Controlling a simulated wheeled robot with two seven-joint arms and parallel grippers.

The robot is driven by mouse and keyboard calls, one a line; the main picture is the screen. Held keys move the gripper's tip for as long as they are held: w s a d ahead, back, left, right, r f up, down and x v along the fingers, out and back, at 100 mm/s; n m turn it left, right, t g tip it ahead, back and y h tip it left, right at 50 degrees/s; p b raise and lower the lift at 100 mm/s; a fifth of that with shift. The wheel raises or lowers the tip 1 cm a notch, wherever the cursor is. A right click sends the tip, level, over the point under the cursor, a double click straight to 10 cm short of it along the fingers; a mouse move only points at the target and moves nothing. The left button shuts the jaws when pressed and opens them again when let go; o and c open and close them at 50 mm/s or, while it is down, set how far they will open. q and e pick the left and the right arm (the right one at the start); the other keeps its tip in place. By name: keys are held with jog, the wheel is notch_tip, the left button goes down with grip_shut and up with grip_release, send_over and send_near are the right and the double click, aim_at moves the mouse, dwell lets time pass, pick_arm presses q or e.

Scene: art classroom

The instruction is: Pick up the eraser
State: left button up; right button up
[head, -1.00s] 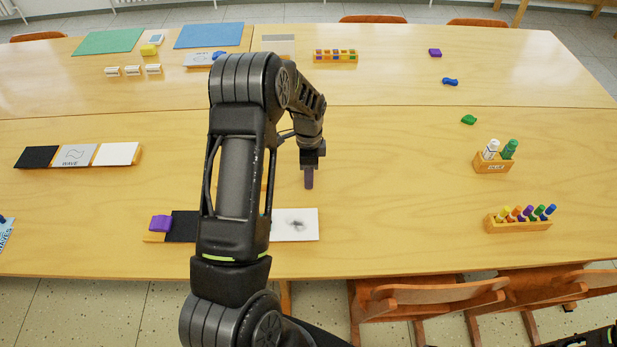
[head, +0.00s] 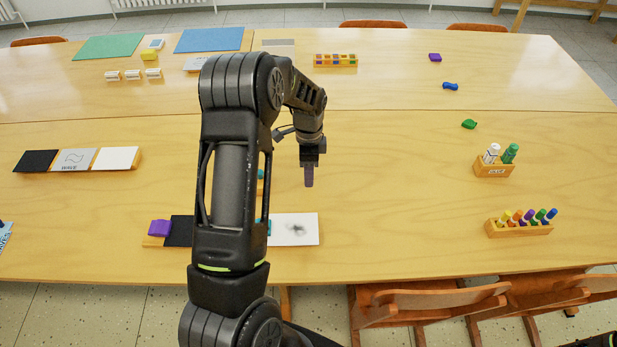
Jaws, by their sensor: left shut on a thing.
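My left gripper (head: 309,175) points down above the table, just beyond the white panel at the front. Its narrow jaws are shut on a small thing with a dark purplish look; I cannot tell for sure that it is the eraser. No other thing in view is clearly the eraser. A small white and grey-blue block (head: 155,44) lies between the mats at the back left, and a yellow block (head: 148,55) lies near it. My right gripper is not in view.
The front board has a purple block (head: 159,228) and a white panel (head: 307,236) with a grey smudge or shadow. A three-panel board (head: 76,161) lies left. A marker rack (head: 519,229) and bottle holder (head: 494,169) stand right. My left arm hides the middle-left table.

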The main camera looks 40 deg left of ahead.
pick_arm(q)
notch_tip(320, 180, up, 7)
jog(key=shift+r+b, duration=0.15)
jog(key=shift+b, duration=0.4)
jog(key=o, duration=0.7)
jog(key=c, duration=0.6)
